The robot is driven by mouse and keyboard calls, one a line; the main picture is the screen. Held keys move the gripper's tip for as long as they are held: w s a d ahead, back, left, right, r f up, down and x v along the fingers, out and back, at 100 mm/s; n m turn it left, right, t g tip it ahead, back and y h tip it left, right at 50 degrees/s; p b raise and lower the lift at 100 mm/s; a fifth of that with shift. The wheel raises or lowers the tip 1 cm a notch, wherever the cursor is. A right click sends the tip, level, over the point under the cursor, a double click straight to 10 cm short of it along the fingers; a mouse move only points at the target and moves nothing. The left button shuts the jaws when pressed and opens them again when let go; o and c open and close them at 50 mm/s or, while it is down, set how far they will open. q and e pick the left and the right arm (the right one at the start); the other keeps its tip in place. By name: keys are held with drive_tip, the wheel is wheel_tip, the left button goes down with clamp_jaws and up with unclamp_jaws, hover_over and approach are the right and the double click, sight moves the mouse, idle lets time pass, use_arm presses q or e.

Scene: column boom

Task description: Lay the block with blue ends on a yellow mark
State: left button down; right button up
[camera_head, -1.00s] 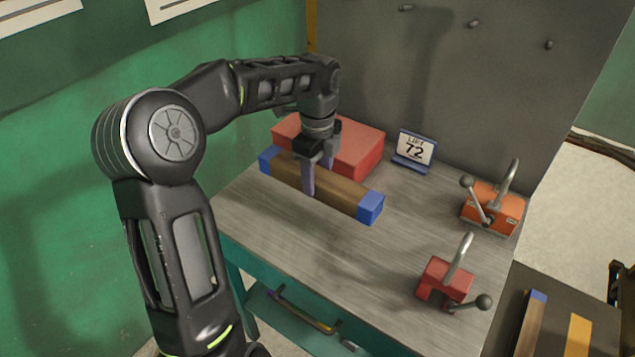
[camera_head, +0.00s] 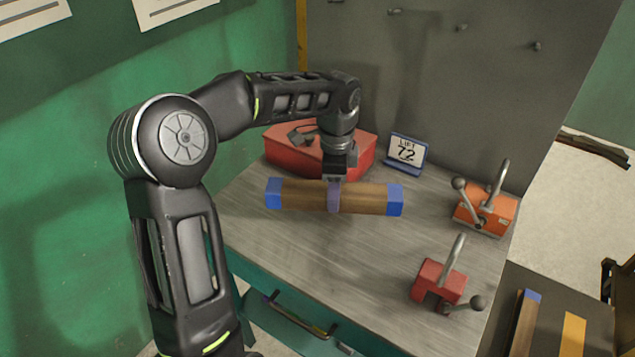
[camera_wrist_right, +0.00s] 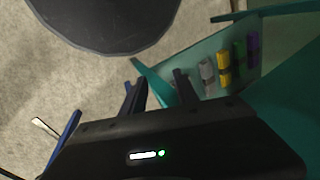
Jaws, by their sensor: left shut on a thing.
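A brown wooden block with blue ends (camera_head: 300,195) is in the head view, level across the picture and seemingly raised above the grey bench top. My left gripper (camera_head: 334,198) is shut around its middle, from above. A yellow mark (camera_head: 573,335) shows at the lower right on a dark surface, partly cut off by the picture edge. Beside it lies another brown block with a blue end (camera_head: 525,325), also cut off. My right gripper (camera_wrist_right: 157,92) shows only in the right wrist view, its dark fingers apart with nothing between them.
An orange clamp (camera_head: 487,212) and a red clamp (camera_head: 437,282) stand on the bench's right side. The bench's front middle is clear. Several markers (camera_wrist_right: 224,68) show in the wrist view.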

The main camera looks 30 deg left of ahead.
use_arm(q)
drive_tip(key=d+f+n, duration=0.1)
drive_tip(key=d+n, duration=0.2)
drive_tip(key=w+d+f+n, duration=0.1)
drive_tip(key=d+n, duration=0.3)
drive_tip(key=w+d+f+n, duration=0.1)
drive_tip(key=d+n, duration=0.3)
drive_tip(key=shift+d+f, duration=0.15)
drive_tip(key=shift+f, duration=0.05)
drive_tip(key=shift+d+f+n, duration=0.15)
drive_tip(key=shift+d+n, duration=0.35)
drive_tip(key=shift+n, duration=0.1)
